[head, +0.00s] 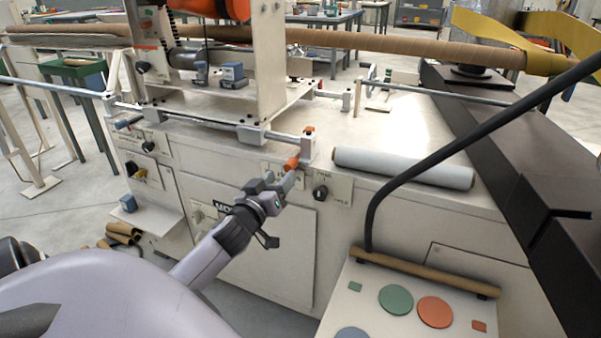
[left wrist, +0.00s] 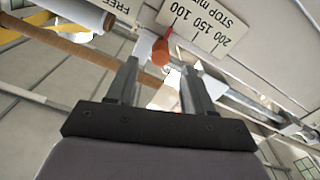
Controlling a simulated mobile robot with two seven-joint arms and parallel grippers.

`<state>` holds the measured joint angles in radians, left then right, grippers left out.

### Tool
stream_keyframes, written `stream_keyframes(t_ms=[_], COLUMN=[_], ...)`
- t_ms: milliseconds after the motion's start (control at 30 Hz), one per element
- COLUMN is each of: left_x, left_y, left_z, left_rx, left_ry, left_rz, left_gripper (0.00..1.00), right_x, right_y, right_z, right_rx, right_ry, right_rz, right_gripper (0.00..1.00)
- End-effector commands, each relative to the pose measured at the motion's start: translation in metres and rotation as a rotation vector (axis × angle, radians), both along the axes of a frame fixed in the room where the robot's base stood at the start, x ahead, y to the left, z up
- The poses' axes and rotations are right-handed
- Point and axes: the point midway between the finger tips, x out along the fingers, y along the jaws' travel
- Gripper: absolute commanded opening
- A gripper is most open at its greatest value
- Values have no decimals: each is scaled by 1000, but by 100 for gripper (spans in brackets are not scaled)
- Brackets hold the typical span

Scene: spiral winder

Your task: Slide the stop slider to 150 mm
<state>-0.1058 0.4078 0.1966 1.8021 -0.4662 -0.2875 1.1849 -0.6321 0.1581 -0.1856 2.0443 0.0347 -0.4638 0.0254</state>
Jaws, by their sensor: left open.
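The stop slider shows as an orange knob (head: 291,163) at the front of the machine, below a white bracket. In the left wrist view the knob (left wrist: 162,50) has a red pointer at the 100 end of the stop scale (left wrist: 205,22), which is marked 100, 150 and 200. My left gripper (head: 283,181) is open, just in front of and below the knob. In the left wrist view its two fingers (left wrist: 160,68) stand either side of the knob in the picture; I cannot tell whether they reach around it. My right gripper is not in view.
A black selector knob (head: 320,192) sits right of the slider. A white roll (head: 403,168) lies on the machine top. A horizontal rail (head: 215,122) runs along the front. A black curved tube (head: 450,145) crosses the right side above a button panel (head: 385,322).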

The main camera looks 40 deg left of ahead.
Motion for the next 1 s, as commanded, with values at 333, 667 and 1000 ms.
stream_keyframes(t_ms=[333, 667, 1000], left_x=[36, 64, 66], left_y=[11, 20, 21], left_z=[1, 0, 0], left_rx=[-1, -2, -1], left_ry=[-2, 0, 1], left_rz=[-1, -1, -2], left_gripper=[52, 52, 52], right_x=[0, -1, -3], right_y=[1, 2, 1], right_z=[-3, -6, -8], right_rx=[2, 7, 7], right_ry=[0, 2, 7], right_rz=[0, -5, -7], right_gripper=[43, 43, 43])
